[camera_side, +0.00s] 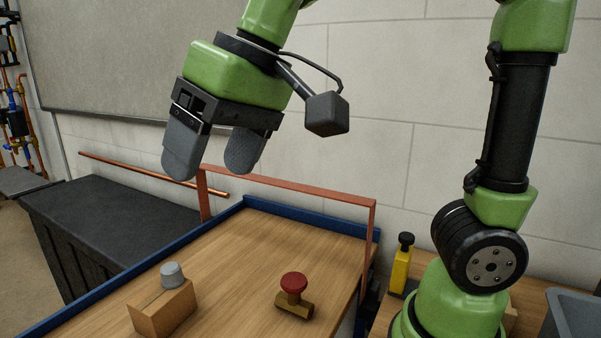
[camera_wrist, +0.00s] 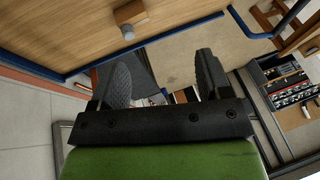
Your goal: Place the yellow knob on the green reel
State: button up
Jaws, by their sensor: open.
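I see no yellow knob and no green reel in either view. My gripper (camera_side: 212,164) is open and empty, high above the left back side of the wooden bench top (camera_side: 235,265). In the wrist view its two fingers (camera_wrist: 164,76) stand apart with nothing between them. A grey knob (camera_side: 172,274) sits on a wooden block (camera_side: 164,309) at the front left of the bench; it also shows in the wrist view (camera_wrist: 128,33). A red knob (camera_side: 294,283) tops a brass fitting (camera_side: 294,305) to its right.
A copper-coloured frame (camera_side: 290,183) spans the back of the bench. A blue rim (camera_side: 300,217) edges the bench top. A yellow bottle-like item with a black top (camera_side: 400,270) stands beside my arm's base. A grey bin (camera_side: 574,318) is at the right. The bench middle is clear.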

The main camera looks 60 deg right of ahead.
jog(key=s+d+f+m+t, duration=0.3)
jog(key=s+d, duration=0.5)
jog(key=s, duration=0.2)
jog(key=shift+h, duration=0.4)
jog(key=shift+d, duration=0.1)
dwell(0.3)
